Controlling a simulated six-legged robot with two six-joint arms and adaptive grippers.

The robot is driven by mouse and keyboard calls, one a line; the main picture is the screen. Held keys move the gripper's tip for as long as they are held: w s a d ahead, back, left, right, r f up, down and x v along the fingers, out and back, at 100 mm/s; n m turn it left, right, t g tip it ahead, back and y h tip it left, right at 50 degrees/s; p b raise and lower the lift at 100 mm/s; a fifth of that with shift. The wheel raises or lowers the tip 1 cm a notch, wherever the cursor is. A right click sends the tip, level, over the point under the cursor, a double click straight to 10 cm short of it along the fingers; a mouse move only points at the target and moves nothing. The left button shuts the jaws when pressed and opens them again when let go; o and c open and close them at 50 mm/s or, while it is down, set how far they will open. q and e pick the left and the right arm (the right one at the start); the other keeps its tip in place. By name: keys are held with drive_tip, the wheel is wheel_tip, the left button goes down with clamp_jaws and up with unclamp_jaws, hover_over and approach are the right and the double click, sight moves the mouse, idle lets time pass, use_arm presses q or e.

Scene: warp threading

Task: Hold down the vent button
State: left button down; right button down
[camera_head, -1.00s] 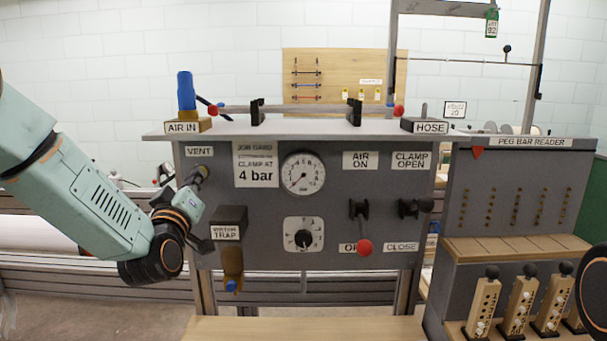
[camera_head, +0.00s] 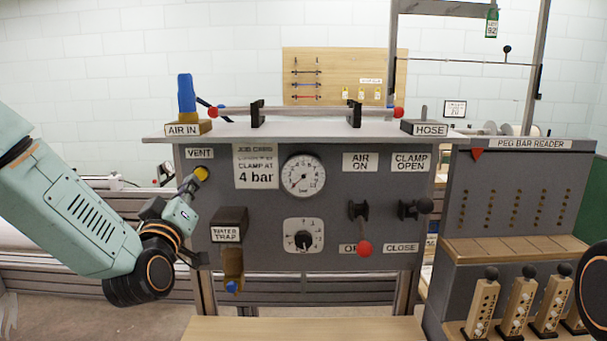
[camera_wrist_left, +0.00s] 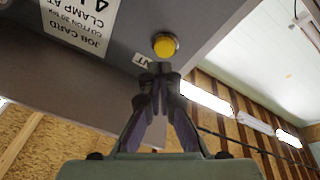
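My left gripper (camera_head: 190,184) is just below and left of the button. In the left wrist view its fingertips (camera_wrist_left: 158,70) are together, with nothing seen between them. The tips look apart from the button, though the depth gap is hard to judge. My right gripper is out of view.
The water trap (camera_head: 231,262) hangs below the button. A blue AIR IN fitting (camera_head: 186,93) stands on the shelf above. A peg bar reader (camera_head: 520,195) stands at right.

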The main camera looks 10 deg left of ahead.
use_arm(q)
drive_tip(key=s, duration=0.3)
drive_tip(key=shift+d, duration=0.4)
